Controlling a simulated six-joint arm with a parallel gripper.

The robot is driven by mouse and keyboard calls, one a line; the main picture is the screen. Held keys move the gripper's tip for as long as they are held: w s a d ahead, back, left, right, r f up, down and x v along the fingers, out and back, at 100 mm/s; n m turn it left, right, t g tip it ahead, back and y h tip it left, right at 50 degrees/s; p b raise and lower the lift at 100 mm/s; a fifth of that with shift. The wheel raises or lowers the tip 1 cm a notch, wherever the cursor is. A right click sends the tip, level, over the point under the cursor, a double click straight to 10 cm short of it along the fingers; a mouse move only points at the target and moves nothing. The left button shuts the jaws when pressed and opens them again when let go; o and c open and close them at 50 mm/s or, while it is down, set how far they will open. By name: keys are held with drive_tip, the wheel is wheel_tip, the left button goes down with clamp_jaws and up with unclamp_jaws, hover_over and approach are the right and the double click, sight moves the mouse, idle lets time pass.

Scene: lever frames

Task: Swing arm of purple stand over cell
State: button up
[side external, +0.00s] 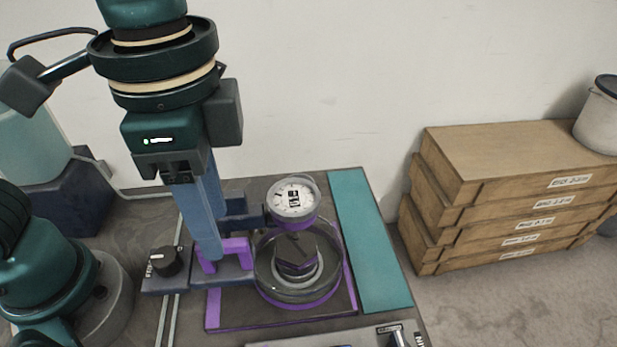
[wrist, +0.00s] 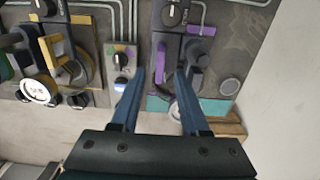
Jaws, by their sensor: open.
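The purple stand has a purple upright piece (side external: 237,250), which shows in the wrist view (wrist: 160,62) between my fingers. A round dial gauge (side external: 293,198) with a purple underside belongs to the stand and appears at the cell's back edge. The round clear-walled cell (side external: 298,293) stands on the purple-edged base (side external: 215,315) with a dark hexagonal piece inside. My gripper (side external: 210,252) points down at the stand's left side, its blue fingers open. In the wrist view the fingers (wrist: 160,74) lie either side of the purple piece; contact cannot be told. The right finger partly hides the stand.
A black knob (side external: 164,261) sits left of the stand. A teal strip (side external: 372,240) runs along its right. Stacked wooden boxes (side external: 490,190) stand further right. In the wrist view a yellow stand (wrist: 60,50) is at left, with a knob panel (wrist: 122,62) between the stands.

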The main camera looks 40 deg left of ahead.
drive_tip(key=shift+f, duration=1.3)
clamp_jaws()
